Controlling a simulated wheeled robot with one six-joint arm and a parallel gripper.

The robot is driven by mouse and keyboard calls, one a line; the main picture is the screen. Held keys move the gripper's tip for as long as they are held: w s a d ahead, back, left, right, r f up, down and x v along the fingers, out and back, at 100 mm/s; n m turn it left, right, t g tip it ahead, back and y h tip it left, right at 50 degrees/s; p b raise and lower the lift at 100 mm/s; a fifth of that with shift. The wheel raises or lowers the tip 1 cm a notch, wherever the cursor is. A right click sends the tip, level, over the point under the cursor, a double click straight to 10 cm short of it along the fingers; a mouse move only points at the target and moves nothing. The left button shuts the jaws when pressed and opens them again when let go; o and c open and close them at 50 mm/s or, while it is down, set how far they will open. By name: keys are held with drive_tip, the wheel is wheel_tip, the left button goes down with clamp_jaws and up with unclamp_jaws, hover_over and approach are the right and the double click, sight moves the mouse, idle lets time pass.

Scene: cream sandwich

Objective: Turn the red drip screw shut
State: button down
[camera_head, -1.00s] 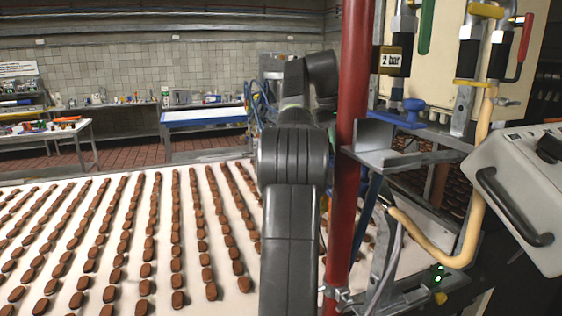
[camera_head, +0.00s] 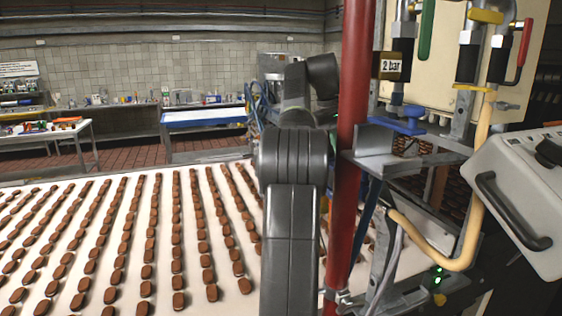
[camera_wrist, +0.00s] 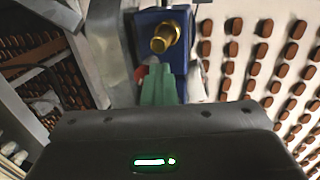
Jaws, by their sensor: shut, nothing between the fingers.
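The red drip screw seems to be the small red part (camera_wrist: 141,73) in the wrist view, at the lower left of a blue block (camera_wrist: 160,22) with a brass fitting (camera_wrist: 164,38). It is mostly hidden, and I cannot tell how far it is turned. My gripper (camera_wrist: 158,72) shows as green fingers, shut and empty, pointing at the block's lower part. The fingertips are right beside the red part; whether they touch it I cannot tell. In the head view my dark arm reaches forward and hides the gripper and screw.
A red upright pole (camera_head: 351,140) stands just right of my arm. A conveyor belt (camera_head: 160,200) with rows of brown biscuits lies to the left. At right are a metal bracket (camera_head: 385,160), a cream hose (camera_head: 450,262) and a grey control box (camera_head: 530,200).

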drive_tip(key=shift+w+r+p, duration=0.1)
drive_tip(key=shift+p, duration=0.25)
drive_tip(key=shift+w+a, duration=0.25)
drive_tip(key=shift+w, duration=0.55)
drive_tip(key=shift+a, duration=0.15)
drive_tip(key=shift+a, duration=0.2)
